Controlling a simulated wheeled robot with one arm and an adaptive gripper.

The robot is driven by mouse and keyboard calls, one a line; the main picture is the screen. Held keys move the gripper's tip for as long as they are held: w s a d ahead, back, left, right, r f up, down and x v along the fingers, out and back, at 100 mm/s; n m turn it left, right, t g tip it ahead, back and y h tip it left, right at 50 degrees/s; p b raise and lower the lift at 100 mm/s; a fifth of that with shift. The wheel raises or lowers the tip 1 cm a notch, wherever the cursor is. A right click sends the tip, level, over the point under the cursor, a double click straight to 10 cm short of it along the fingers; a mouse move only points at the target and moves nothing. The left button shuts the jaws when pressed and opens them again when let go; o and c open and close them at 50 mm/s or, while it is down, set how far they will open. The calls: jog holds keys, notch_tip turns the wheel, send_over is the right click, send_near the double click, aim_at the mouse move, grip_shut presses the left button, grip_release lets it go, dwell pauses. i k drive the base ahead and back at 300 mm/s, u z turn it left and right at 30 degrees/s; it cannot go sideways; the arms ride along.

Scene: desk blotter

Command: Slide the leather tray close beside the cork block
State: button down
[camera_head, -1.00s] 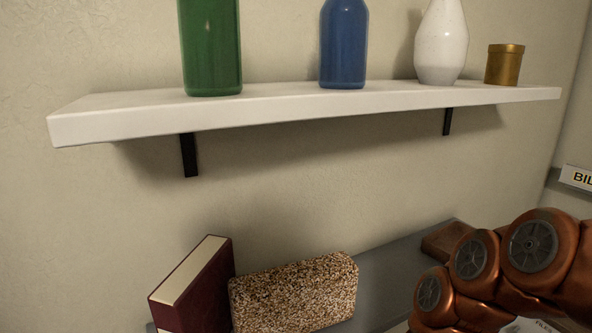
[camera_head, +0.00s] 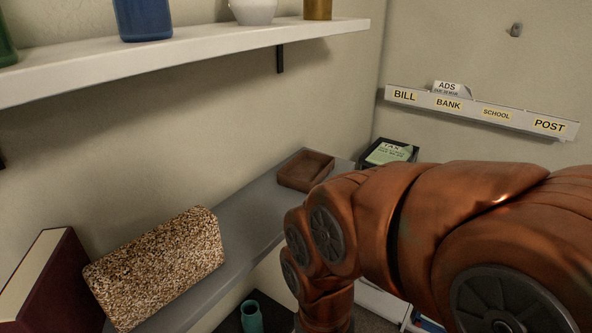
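The speckled brown cork block (camera_head: 160,265) stands on the grey desk surface at the left, beside a dark red book. The brown leather tray (camera_head: 305,170) lies farther back on the same surface, near the wall. A wide stretch of bare surface separates the tray from the block. My orange arm crosses the right side and bends down in front of the surface, right of the tray. My gripper is out of view, so its fingers cannot be seen.
The dark red book (camera_head: 50,285) stands left of the block. A white wall shelf (camera_head: 200,55) with bottles hangs above. A black tray with a green paper (camera_head: 388,152) sits beyond the leather tray. A teal cup (camera_head: 251,316) is low in front. The grey surface (camera_head: 245,218) between block and tray is clear.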

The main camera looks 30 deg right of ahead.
aim_at(306, 171)
jog(key=u, duration=1.5)
jog(key=k, duration=0.45)
jog(key=z, duration=0.55)
